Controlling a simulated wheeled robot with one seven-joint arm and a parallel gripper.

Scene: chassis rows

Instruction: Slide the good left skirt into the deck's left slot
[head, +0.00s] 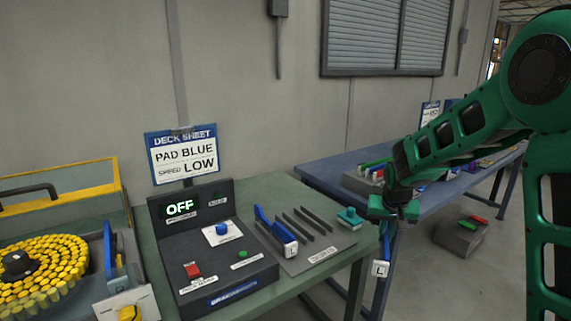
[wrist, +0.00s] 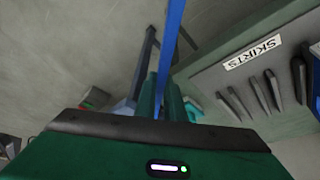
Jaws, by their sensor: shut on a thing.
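My gripper (head: 396,212) is shut on a blue skirt (head: 383,252) that hangs below it with a white L tag at its lower end. In the wrist view the held skirt shows as a blue strip (wrist: 170,52) between the fingers. Another blue skirt (head: 275,229), also tagged L, stands in the skirts rack (head: 318,252) on the green table. At the far left is a unit with a round yellow bristle brush (head: 42,268), and a blue upright piece (head: 109,250) stands at its right side. I cannot make out the left slot.
A dark control box (head: 213,262) showing OFF stands between the brush unit and the rack. A teal block (head: 350,217) sits at the rack's right end. A blue table (head: 340,172) with parts stands behind. A grey box (head: 460,236) is on the floor at right.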

